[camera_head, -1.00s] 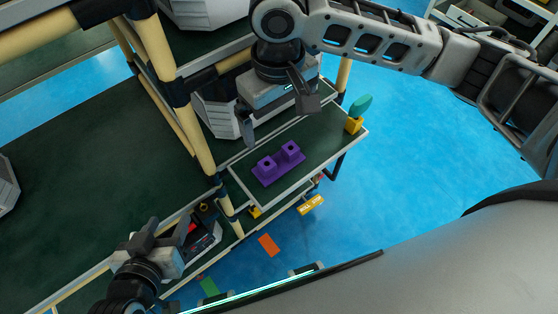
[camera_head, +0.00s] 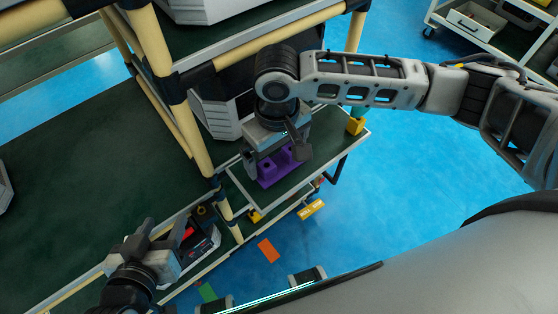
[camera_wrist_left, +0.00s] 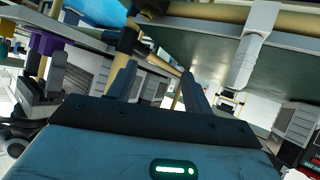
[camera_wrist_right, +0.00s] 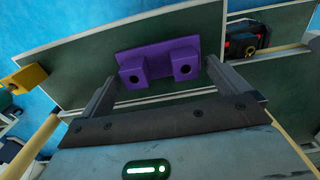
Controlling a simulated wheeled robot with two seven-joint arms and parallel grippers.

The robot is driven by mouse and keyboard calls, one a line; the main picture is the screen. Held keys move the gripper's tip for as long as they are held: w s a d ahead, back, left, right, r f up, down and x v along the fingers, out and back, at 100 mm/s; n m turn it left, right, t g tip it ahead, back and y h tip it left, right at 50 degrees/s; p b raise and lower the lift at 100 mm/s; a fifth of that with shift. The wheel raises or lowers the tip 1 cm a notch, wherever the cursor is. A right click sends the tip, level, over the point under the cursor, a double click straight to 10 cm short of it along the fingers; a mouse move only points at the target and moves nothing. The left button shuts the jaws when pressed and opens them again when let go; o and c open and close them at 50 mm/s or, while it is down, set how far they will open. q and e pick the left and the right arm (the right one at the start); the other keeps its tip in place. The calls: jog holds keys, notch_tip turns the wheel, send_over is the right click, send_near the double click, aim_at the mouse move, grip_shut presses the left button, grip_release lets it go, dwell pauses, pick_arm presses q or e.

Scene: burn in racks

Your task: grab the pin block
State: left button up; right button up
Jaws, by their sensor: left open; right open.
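The purple pin block (camera_head: 266,178), a flat base with two raised holed cubes, lies on the small green shelf (camera_head: 318,167). My right gripper (camera_head: 277,160) is over it in the head view, fingers pointing down and partly covering it. In the right wrist view the block (camera_wrist_right: 158,62) shows just ahead of and between the open fingers (camera_wrist_right: 160,74); the fingers do not appear shut on it. My left gripper (camera_head: 146,238) is open and empty at lower left, apart from the block. A purple piece shows in the left wrist view (camera_wrist_left: 45,42), partly hidden.
A yellow block (camera_head: 355,126) stands at the shelf's far right corner. A tan rack post (camera_head: 195,135) rises left of the shelf, with a white-grey unit (camera_head: 218,118) behind. A bin with dark and red items (camera_head: 200,238) is near my left gripper. Blue floor (camera_head: 420,165) lies open to the right.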

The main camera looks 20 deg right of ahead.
jog(key=c, duration=1)
jog(key=shift+o, duration=0.2)
